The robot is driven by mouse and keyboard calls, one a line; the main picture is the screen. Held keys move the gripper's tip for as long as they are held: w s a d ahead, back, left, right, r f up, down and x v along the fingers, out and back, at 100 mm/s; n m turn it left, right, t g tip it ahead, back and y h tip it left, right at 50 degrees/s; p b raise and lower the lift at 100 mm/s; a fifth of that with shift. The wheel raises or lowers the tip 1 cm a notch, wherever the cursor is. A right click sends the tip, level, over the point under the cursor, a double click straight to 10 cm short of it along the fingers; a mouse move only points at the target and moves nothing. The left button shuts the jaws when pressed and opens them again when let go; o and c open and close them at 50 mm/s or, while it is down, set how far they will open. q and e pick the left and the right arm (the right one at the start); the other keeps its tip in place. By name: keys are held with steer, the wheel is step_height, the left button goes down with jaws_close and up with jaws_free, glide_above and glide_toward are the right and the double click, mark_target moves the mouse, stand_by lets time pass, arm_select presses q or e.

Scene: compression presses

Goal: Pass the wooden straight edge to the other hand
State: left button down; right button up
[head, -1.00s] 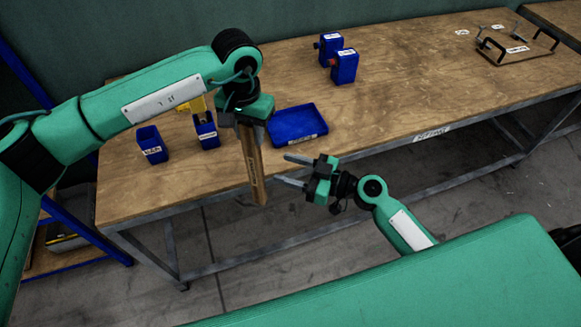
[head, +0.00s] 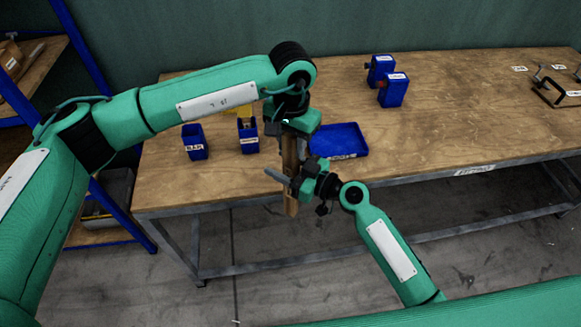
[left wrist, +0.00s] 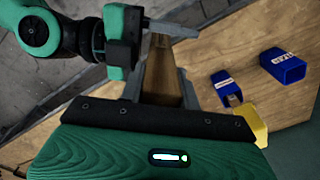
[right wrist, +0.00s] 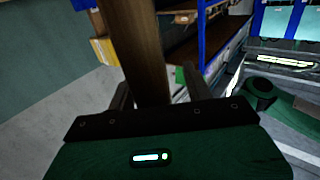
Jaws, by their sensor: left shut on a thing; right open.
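The wooden straight edge (head: 291,207) hangs upright from my left gripper (head: 290,135), which is shut on its upper part in front of the workbench. It also shows between the left fingers in the left wrist view (left wrist: 163,75). My right gripper (head: 287,182) is open at the lower part of the straight edge. In the right wrist view, the straight edge (right wrist: 140,50) stands between the two spread fingers of the right gripper (right wrist: 158,92). I cannot tell whether either finger touches it.
The wooden workbench (head: 440,130) stands behind. A blue tray (head: 340,153) lies behind the straight edge. Blue bins (head: 194,142) stand to the left, two blue boxes (head: 393,92) further back, and metal clamps (head: 553,92) at the right. A blue-framed shelf (head: 98,130) is at the left.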

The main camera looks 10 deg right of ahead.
jaws_close()
arm_select(q)
steer(key=c, duration=0.9)
jaws_free()
